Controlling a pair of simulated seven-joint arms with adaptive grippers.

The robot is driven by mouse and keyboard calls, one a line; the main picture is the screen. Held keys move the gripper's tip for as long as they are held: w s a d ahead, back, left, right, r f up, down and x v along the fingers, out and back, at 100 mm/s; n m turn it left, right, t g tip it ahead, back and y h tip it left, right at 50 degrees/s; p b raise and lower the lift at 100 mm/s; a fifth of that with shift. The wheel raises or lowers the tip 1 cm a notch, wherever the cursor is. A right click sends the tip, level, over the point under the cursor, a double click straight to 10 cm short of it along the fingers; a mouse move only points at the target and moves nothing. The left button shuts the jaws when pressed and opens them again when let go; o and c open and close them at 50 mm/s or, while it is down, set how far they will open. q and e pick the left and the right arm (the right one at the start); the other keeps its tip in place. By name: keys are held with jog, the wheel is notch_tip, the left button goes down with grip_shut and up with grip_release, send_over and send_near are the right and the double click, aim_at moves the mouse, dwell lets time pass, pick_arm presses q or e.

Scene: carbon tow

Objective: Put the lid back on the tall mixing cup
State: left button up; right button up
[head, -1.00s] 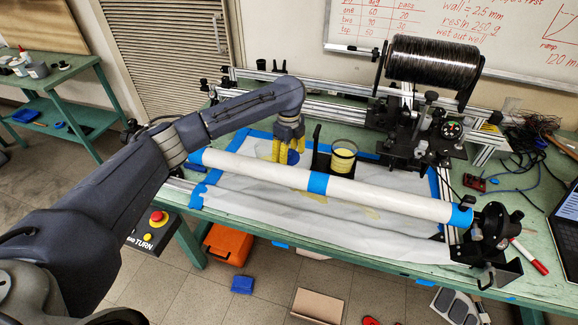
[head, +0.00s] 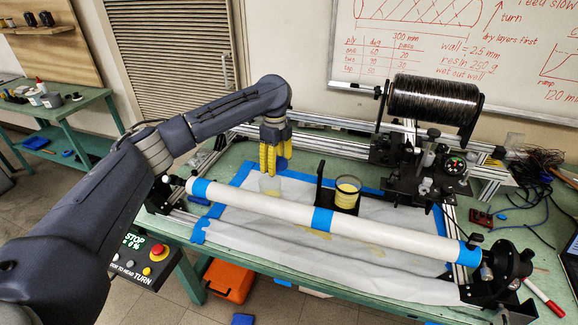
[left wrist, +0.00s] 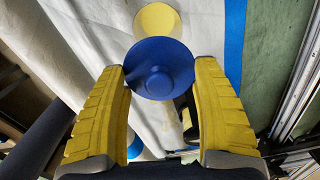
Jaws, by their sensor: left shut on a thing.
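My left gripper (head: 275,172) is shut on the blue lid (head: 284,163). In the left wrist view the lid (left wrist: 160,70) is a round blue disc with a raised centre, between the yellow fingertips (left wrist: 160,75). A clear cup (head: 270,185) stands on the sheeted table behind the white tube, just below the gripper, partly hidden by the tube. In the left wrist view a pale-yellow round (left wrist: 157,19) shows beyond the lid, partly covered by it. The lid appears apart from the cup. My right gripper is out of view.
A second cup (head: 347,193) with yellow contents sits in a black holder to the right. The long white tube (head: 265,208) with blue tape crosses in front. A rail (head: 300,135) and a black tow spool (head: 432,100) stand behind. White sheeting (head: 300,247) lies in front.

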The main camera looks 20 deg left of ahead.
pick_arm(q)
jog(key=shift+w+a+f+n, duration=0.15)
jog(key=shift+a+f, duration=0.15)
jog(key=shift+a, duration=0.35)
jog(key=shift+w+a+f+n, duration=0.15)
jog(key=shift+a+f, duration=0.15)
jog(key=shift+a, duration=0.3)
jog(key=shift+f, duration=3)
jog(key=shift+f, duration=0.1)
grip_shut()
jog(key=shift+a, duration=0.1)
jog(key=c, duration=1.2)
grip_release()
jog(key=o, duration=1.2)
